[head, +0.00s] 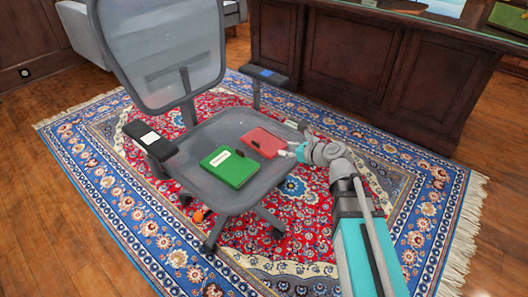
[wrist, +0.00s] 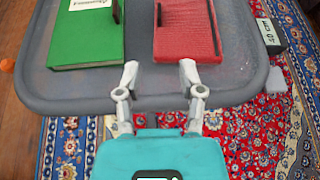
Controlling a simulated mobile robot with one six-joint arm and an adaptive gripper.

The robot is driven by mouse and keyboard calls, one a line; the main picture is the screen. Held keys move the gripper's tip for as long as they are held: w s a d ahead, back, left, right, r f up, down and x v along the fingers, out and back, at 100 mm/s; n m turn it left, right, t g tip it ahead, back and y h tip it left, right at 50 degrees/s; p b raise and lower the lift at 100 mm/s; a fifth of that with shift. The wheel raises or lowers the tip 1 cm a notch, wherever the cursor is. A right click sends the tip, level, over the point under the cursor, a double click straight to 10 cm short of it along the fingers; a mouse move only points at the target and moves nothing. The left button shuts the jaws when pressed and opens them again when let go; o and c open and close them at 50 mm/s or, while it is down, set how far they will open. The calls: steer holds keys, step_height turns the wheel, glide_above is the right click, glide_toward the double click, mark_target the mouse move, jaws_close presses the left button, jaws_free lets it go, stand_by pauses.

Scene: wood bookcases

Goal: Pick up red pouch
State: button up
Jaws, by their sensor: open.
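The red pouch (head: 265,141) lies flat on the seat of the grey office chair (head: 262,182), beside a green book. In the wrist view the red pouch (wrist: 186,28) is at the top, right of centre, partly cut off by the frame; a small dark piece shows near its left edge. My gripper (head: 291,152) is at the right edge of the seat, close to the pouch. In the wrist view my gripper (wrist: 160,72) is open and empty, its fingers apart over the seat edge, just short of the pouch.
The green book (head: 229,168) with a white label lies left of the pouch. The chair's armrests (head: 150,140) and backrest (head: 165,45) stand around the seat. A dark wooden desk (head: 350,65) is behind. A patterned rug (head: 120,215) covers the floor; a small orange thing (head: 199,215) lies there.

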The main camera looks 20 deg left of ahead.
steer(key=shift+a+f+m+b, duration=0.3)
steer(key=shift+f+b, duration=0.05)
steer(key=shift+f, duration=0.2)
steer(key=shift+w+a, duration=0.1)
steer(key=b, duration=0.3)
glide_toward(258, 144)
steer(key=x, duration=0.3)
steer(key=shift+w+a+f, duration=0.15)
steer(key=shift+f, duration=0.3)
steer(key=shift+w+a+f, duration=0.15)
steer(key=shift+a, duration=0.35)
steer(key=shift+r+b+x, duration=0.15)
steer(key=shift+b+x, duration=0.35)
steer(key=shift+x, duration=0.8)
steer(key=shift+r+b+x, duration=0.15)
steer(key=shift+b+x, duration=0.3)
steer(key=shift+x, duration=0.9)
steer(key=shift+w+a, duration=0.1)
